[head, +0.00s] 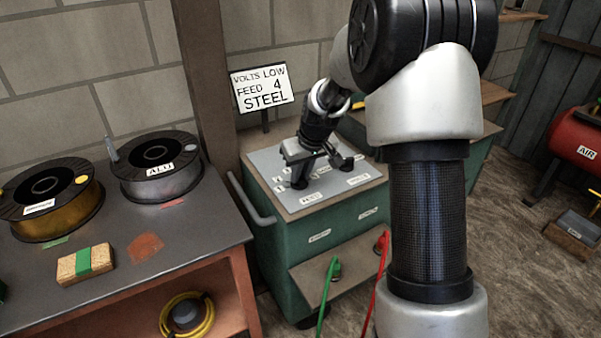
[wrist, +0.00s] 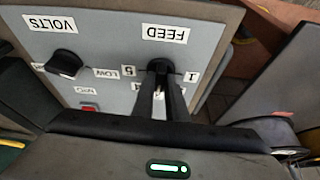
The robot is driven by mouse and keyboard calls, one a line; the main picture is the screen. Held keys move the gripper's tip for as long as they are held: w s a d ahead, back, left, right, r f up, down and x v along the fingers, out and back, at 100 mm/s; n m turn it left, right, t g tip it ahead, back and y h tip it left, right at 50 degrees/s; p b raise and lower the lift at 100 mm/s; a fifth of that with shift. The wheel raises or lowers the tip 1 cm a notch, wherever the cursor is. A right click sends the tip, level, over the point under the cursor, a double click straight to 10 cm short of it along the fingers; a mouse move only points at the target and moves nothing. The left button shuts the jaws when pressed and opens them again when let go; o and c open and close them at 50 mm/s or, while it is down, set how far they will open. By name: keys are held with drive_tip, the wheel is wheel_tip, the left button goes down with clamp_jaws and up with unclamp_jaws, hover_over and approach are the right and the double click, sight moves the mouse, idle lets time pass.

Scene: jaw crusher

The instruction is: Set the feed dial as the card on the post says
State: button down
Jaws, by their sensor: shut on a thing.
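The card (head: 262,88) on the post reads VOLTS LOW, FEED 4, STEEL. The grey control panel (head: 350,183) lies on top of the green machine. My gripper (wrist: 160,88) is over the panel, its fingers shut on the black feed dial (wrist: 159,65) under the FEED label (wrist: 165,33). Number labels 5 and 1 show on either side of this dial; others are partly hidden by the fingers. I cannot tell which number the dial points to. The black volts dial (wrist: 64,64) stands free beside it, with LOW and MID labels near it.
A bench (head: 215,225) at left holds a gold spool (head: 50,205), an ALU spool (head: 165,185) and a wood block with a green band (head: 86,265). A red AIR tank (head: 578,140) stands at right. Green and red cables hang at the machine's front.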

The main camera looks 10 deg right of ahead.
drive_tip(key=m+p, duration=0.1)
drive_tip(key=m+h+p, duration=0.1)
drive_tip(key=m+p, duration=0.1)
drive_tip(key=m, duration=0.1)
drive_tip(key=shift+a+r+h, duration=0.2)
drive_tip(key=shift+a+h, duration=0.05)
drive_tip(key=shift+h, duration=0.05)
drive_tip(key=shift+f+m+h+p, duration=0.15)
drive_tip(key=shift+m+h+p, duration=0.45)
drive_tip(key=shift+m+p, duration=0.7)
drive_tip(key=shift+m, duration=0.4)
drive_tip(key=c, duration=1.8)
unclamp_jaws()
drive_tip(key=shift+o, duration=0.2)
drive_tip(key=p+v, duration=0.3)
drive_tip(key=v, duration=1.4)
